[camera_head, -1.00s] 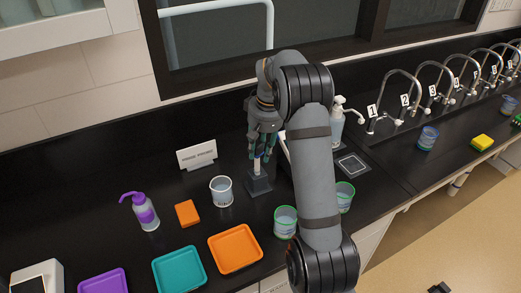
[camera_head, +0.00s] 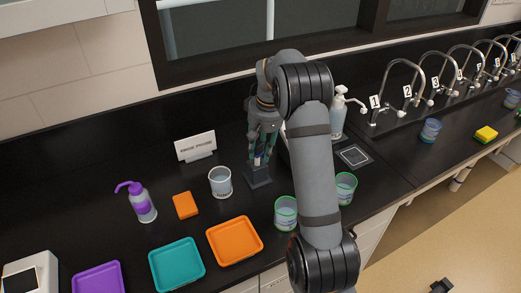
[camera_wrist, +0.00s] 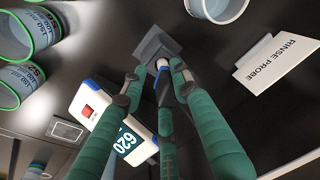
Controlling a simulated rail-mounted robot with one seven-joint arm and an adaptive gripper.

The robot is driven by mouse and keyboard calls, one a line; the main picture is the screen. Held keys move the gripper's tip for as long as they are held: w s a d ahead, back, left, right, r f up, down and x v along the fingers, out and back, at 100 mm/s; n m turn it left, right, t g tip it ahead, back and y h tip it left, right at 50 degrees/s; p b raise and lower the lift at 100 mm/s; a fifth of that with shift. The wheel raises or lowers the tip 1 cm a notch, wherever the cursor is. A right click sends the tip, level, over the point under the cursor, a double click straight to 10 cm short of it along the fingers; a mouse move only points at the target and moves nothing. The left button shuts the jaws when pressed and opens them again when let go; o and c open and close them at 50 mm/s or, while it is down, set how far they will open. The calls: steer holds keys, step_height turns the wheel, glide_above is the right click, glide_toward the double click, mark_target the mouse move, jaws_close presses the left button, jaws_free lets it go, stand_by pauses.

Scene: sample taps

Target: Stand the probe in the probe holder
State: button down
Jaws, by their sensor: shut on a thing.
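My gripper (camera_head: 262,150) has several green fingers and is shut on the probe. It is right above the probe holder (camera_head: 258,178), a dark grey block on the black counter. In the wrist view, the fingertips (camera_wrist: 155,82) close around the probe (camera_wrist: 162,66), which has a white and blue end. That end meets the holder (camera_wrist: 157,45) in the picture. I cannot tell how deep it sits in it. The fingers hide most of the probe.
A white meter reading 620 (camera_wrist: 112,130) is close to the fingers. Orange (camera_head: 235,240) and teal (camera_head: 176,265) trays lie in front.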

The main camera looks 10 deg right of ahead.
steer(key=c, duration=1.4)
jaws_free()
steer(key=o, duration=0.5)
steer(key=shift+o, duration=1.4)
steer(key=shift+r, duration=0.15)
steer(key=shift+s+d+r+p, duration=0.1)
steer(key=shift+s+r+p, duration=0.05)
steer(key=shift+r+p, duration=0.9)
steer(key=shift+s+d+r+p, duration=0.1)
steer(key=shift+r+p, duration=0.7)
steer(key=shift+r, duration=0.4)
steer(key=shift+s+d+r+p, duration=0.1)
steer(key=shift+s+r+p, duration=0.05)
steer(key=shift+r+p, duration=0.9)
steer(key=shift+r, duration=0.1)
